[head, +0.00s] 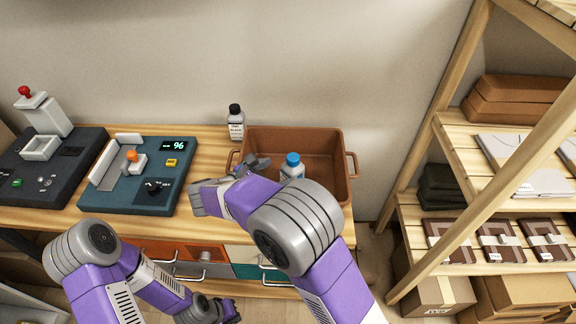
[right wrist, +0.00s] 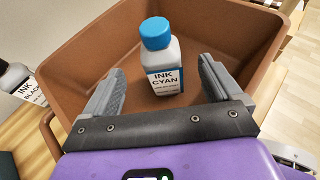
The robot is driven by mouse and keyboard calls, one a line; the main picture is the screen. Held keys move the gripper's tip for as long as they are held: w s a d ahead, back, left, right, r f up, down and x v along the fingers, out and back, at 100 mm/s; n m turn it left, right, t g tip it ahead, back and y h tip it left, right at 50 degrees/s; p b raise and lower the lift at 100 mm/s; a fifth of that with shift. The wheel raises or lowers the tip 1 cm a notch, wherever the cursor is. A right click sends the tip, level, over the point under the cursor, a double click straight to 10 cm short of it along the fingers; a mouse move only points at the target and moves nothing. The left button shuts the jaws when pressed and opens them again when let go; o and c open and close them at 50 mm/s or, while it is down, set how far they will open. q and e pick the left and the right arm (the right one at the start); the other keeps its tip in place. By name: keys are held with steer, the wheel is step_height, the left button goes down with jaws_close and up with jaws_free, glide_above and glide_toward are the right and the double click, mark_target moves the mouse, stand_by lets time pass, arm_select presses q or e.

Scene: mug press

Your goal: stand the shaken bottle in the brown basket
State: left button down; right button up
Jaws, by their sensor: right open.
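The brown basket (head: 328,143) stands at the right end of the wooden table. A bottle labelled INK CYAN (right wrist: 166,75) with a blue cap stands upright inside it; in the head view its blue cap (head: 293,159) shows above my right arm. My right gripper (right wrist: 158,92) is open, its two fingers apart on either side of the bottle at the basket's near side. In the head view this gripper (head: 262,164) is partly hidden by its own wrist. My left gripper (head: 232,312) hangs low in front of the drawers; its fingers are too small to judge.
A black-capped bottle labelled INK BLACK (head: 236,123) stands left of the basket. A teal device (head: 140,185) and a dark device (head: 45,165) sit on the table (head: 205,205) further left. A wooden shelf (head: 450,195) with boxes stands at the right.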

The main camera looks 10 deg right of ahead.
steer(key=shift+p+v, duration=0.3)
steer(key=shift+v, duration=2)
